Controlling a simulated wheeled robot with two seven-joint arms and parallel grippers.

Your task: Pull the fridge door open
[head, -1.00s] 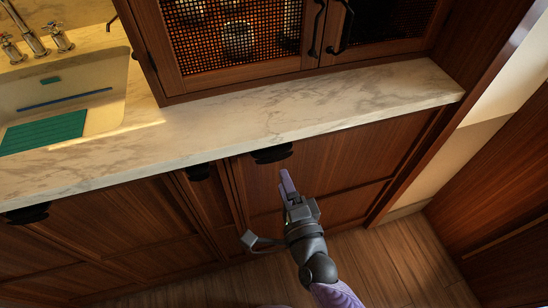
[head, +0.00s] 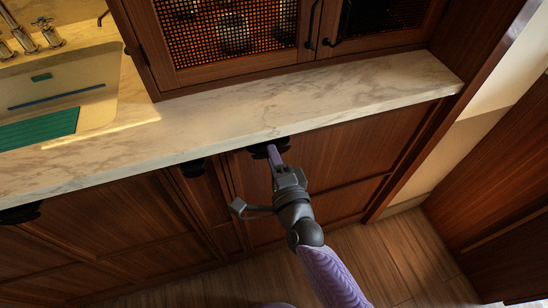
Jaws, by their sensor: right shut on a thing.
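The fridge door (head: 335,160) appears to be the wooden panelled front under the right part of the counter. It looks closed, flush with the panels beside it. Its dark cup-shaped handle (head: 257,151) sits at the top edge, just below the marble. The finger and the counter edge hide part of the handle. My left gripper is not in view.
The marble counter (head: 330,100) overhangs the fronts closely above the handle. Other dark cup handles (head: 193,168) line the fronts to the left. A mesh-door cabinet (head: 235,75) stands on the counter. The wooden floor (head: 390,250) in front is clear.

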